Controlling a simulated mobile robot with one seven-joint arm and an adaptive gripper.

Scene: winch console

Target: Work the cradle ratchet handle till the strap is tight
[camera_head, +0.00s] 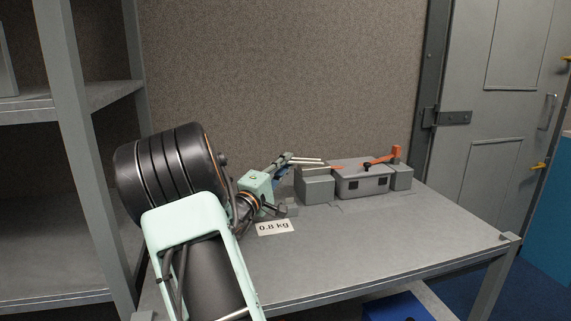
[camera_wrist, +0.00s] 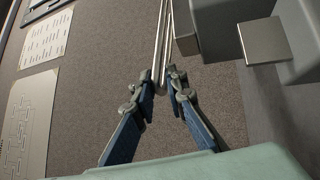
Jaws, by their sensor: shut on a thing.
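The ratchet handle (camera_head: 308,161) is a pair of thin pale rods on the left side of the cradle. In the wrist view the handle (camera_wrist: 162,40) runs up from between my fingertips. My gripper (camera_head: 283,162) comes from the left and is shut on the handle's end; its blue-padded fingers (camera_wrist: 161,80) lie either side of it. The cradle has a grey left block (camera_head: 315,188) and a grey right block (camera_head: 401,178), with a grey box (camera_head: 362,185) between them. An orange strap (camera_head: 383,160) shows in pieces over the box; its tightness I cannot tell.
The grey table (camera_head: 370,240) is clear in front and to the right. A "0.8 kg" card (camera_head: 275,227) lies near my wrist. A shelf rack (camera_head: 75,150) stands at left, a grey door (camera_head: 500,120) at right. A blue object (camera_head: 398,306) is below the table.

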